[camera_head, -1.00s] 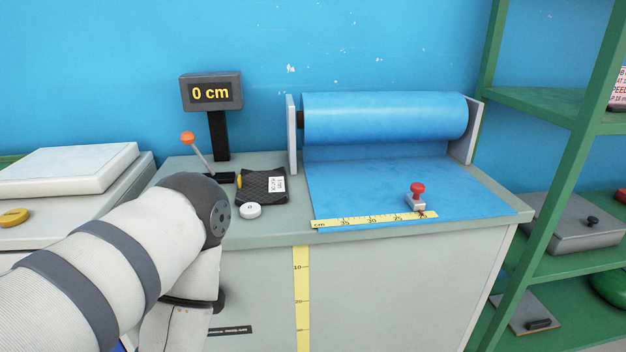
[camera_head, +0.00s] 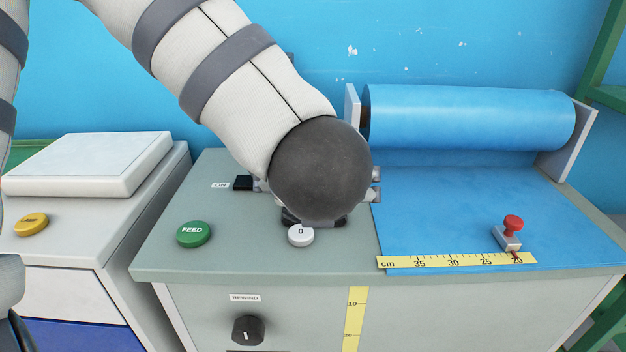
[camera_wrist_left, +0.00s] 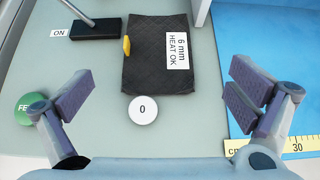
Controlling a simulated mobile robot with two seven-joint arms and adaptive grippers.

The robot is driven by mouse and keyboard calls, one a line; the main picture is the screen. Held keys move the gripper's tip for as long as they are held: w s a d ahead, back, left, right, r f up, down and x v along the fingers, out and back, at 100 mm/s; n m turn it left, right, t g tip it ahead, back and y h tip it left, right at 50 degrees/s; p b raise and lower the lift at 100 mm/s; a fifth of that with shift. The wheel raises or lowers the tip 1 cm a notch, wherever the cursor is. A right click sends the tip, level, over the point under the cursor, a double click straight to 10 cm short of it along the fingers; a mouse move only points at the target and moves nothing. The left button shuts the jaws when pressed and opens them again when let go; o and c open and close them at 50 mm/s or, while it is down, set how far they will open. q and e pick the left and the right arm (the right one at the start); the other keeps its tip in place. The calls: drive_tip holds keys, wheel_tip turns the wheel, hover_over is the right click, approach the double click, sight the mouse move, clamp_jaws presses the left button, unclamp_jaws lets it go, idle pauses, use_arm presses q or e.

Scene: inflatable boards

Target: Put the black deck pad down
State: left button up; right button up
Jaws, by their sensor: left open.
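The black deck pad (camera_wrist_left: 155,75) lies flat on the grey-green bench top in the left wrist view. It has a quilted surface, a white label reading "6 mm HEAT OK" and a small yellow tab at its left edge. My left gripper (camera_wrist_left: 163,95) is open above it, one finger to each side, and nothing is between the fingers. In the head view my left wrist covers nearly all of the pad's place. My right gripper is not in view.
A white "0" button (camera_head: 301,236) sits just in front of the pad. A green FEED button (camera_head: 193,234) is to the left. The blue sheet (camera_head: 440,215) with its roll (camera_head: 465,118), a yellow ruler (camera_head: 455,261) and a red-knobbed slider (camera_head: 511,232) are on the right.

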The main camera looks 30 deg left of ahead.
sight(288, 220)
use_arm(q)
drive_tip(key=x, duration=1.1)
drive_tip(key=shift+w+a, duration=0.15)
drive_tip(key=shift+a, duration=0.2)
drive_tip(key=shift+r, duration=0.1)
drive_tip(key=c, duration=0.7)
